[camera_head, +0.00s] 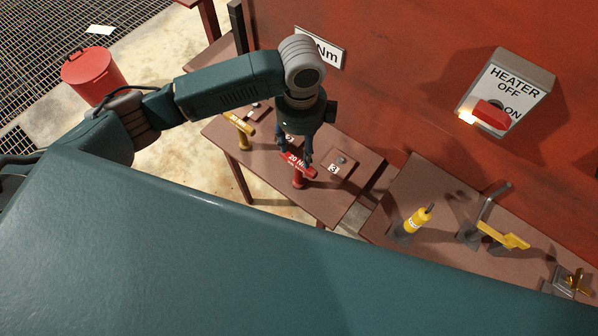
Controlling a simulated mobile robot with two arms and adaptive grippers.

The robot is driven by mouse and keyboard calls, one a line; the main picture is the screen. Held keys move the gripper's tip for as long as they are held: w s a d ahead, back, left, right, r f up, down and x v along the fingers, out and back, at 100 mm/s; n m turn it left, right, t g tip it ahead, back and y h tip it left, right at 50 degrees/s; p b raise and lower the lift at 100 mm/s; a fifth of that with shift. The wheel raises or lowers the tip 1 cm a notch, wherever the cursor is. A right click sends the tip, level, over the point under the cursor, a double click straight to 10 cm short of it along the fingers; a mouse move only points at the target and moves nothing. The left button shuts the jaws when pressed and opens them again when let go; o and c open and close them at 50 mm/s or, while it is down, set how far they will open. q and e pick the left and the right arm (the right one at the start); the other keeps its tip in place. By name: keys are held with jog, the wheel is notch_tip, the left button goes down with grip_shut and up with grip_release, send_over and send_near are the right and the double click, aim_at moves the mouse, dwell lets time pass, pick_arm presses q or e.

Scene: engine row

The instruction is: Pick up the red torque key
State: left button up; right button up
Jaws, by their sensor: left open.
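The red torque key (297,176) stands on the brown bench (330,213); pale lettering shows on its top bar. My left gripper (296,155) points down right at the key's top. Its jaws are open, with the fingers at the key's bar. I cannot tell whether they touch it. Part of the key is hidden behind the fingers. My right gripper is not in view.
A second bench at right holds a yellow tool (416,220) and a yellow-handled lever (505,236). A heater switch box (507,92) is on the red wall. A red bucket (93,75) stands at left.

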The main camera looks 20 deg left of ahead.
aim_at(297, 163)
pick_arm(q)
notch_tip(297, 163, down, 4)
jog(key=shift+r, duration=0.2)
jog(key=shift+s+a+f+p, duration=0.1)
jog(key=shift+a+f+p, duration=0.05)
jog(key=shift+f+p, duration=0.4)
jog(key=f, duration=0.2)
jog(key=f+p, duration=0.1)
jog(key=shift+s+a+f, duration=0.2)
jog(key=shift+a+f, duration=0.05)
jog(key=shift+f, duration=0.05)
jog(key=shift+w+f, duration=0.1)
jog(key=shift+f, duration=0.3)
jog(key=shift+c, duration=0.5)
grip_shut()
